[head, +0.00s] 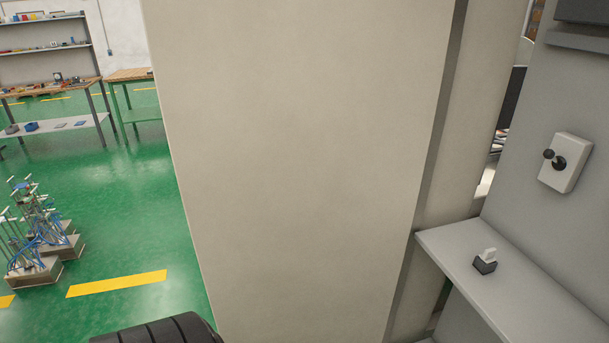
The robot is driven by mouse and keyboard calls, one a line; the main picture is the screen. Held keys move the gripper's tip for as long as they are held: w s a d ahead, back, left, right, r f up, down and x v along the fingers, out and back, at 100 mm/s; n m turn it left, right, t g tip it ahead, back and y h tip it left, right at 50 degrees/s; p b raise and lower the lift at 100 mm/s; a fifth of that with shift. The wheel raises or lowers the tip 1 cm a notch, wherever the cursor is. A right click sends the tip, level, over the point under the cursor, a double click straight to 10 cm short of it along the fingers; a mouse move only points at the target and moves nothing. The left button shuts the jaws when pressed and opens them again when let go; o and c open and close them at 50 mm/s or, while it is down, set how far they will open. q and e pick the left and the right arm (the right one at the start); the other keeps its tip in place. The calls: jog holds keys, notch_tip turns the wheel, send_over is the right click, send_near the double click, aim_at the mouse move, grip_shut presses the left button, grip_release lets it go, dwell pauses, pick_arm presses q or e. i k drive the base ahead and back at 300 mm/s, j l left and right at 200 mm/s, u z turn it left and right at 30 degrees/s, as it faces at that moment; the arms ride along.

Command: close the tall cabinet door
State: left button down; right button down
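A tall, flat beige panel (300,160) fills the middle of the head view, very close to me. It appears to be the tall cabinet door, but its top and bottom run out of the picture. No handle shows on this face. A dark grey strip (441,130) runs down its right side, with a narrower beige surface (470,110) beyond it. I cannot tell how far the door stands from its frame. Neither of my grippers is in view. A black ribbed part at the bottom left seems to be my own arm.
At right a grey machine wall carries a white box with a black knob (565,162) and a ledge (490,285) with a small switch (485,262). Green floor (130,220) is open at left, with tubed fixtures (40,240) and workbenches (60,90) farther back.

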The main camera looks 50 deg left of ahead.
aim_at(298, 132)
jog(key=j, duration=2.4)
jog(key=j+z, duration=0.3)
jog(key=j, duration=0.55)
jog(key=k+j+z, duration=0.1)
jog(key=j+z, duration=0.25)
jog(key=j, duration=0.5)
